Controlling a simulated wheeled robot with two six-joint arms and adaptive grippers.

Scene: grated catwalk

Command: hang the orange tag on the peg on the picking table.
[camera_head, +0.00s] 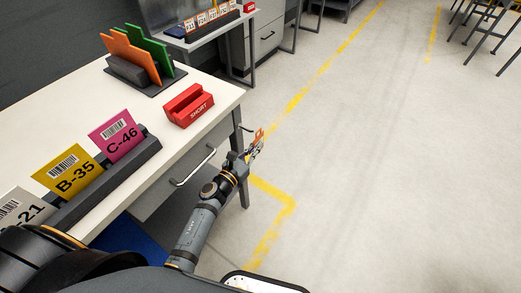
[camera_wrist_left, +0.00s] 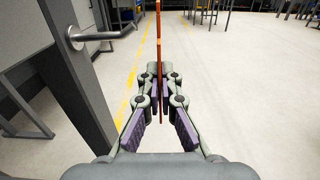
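The orange tag (camera_head: 259,137) is held in my left gripper (camera_head: 253,153), beyond the table's right edge. In the left wrist view the tag (camera_wrist_left: 158,40) shows edge-on as a thin upright strip between the fingertips (camera_wrist_left: 160,77). The peg (camera_head: 245,128) sticks out from the table leg near the corner. In the wrist view the metal peg (camera_wrist_left: 100,36) is left of the tag, apart from it, with an upturned end. The picking table (camera_head: 85,93) has a pale top. My right gripper is not in view.
A red SHORT holder (camera_head: 188,106), a rack with orange and green boards (camera_head: 135,55) and a row of label cards (camera_head: 75,170) stand on the table. A drawer handle (camera_head: 193,168) juts out below. The floor to the right (camera_head: 370,170) is clear.

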